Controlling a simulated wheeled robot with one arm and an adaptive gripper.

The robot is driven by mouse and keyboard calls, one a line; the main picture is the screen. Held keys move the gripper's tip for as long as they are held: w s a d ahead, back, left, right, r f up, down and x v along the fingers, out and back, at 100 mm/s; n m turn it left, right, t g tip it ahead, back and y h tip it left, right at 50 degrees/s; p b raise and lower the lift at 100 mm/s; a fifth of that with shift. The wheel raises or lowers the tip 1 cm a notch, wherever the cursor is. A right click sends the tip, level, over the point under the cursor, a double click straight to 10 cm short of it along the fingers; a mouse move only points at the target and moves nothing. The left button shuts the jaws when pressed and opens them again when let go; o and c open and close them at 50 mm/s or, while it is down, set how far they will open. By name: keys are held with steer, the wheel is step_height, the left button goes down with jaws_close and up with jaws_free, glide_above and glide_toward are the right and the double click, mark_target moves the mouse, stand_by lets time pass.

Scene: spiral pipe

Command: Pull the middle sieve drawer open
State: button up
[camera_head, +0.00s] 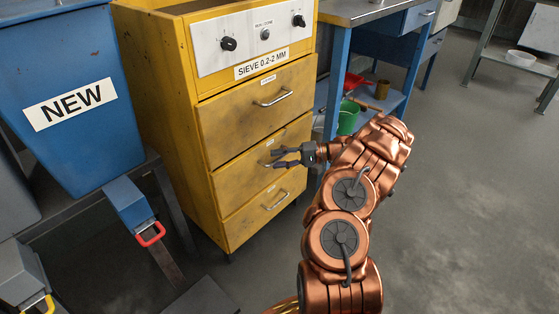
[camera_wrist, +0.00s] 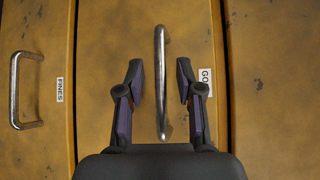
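The yellow sieve cabinet (camera_head: 160,110) has a stack of drawers, all closed. The middle drawer (camera_head: 235,182) also fills the centre of the wrist view (camera_wrist: 105,40). Its metal bar handle (camera_wrist: 161,85) stands upright in the wrist view, between my open fingers. My gripper (camera_head: 275,158) is in front of the middle drawer. The fingers in the wrist view (camera_wrist: 160,68) are apart, one each side of the handle, with gaps showing. A label beginning "GO" (camera_wrist: 205,78) is partly hidden by the right finger.
The upper drawer's handle (camera_head: 273,98) and the lower drawer's handle (camera_head: 276,201) are near my gripper. A "FINES" label (camera_wrist: 60,89) marks the neighbouring drawer. A blue "NEW" bin (camera_head: 75,150) stands left, a blue workbench (camera_head: 340,70) right. Floor at right (camera_head: 470,180) is clear.

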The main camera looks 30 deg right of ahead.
steer(key=shift+c, duration=0.4)
jaws_close()
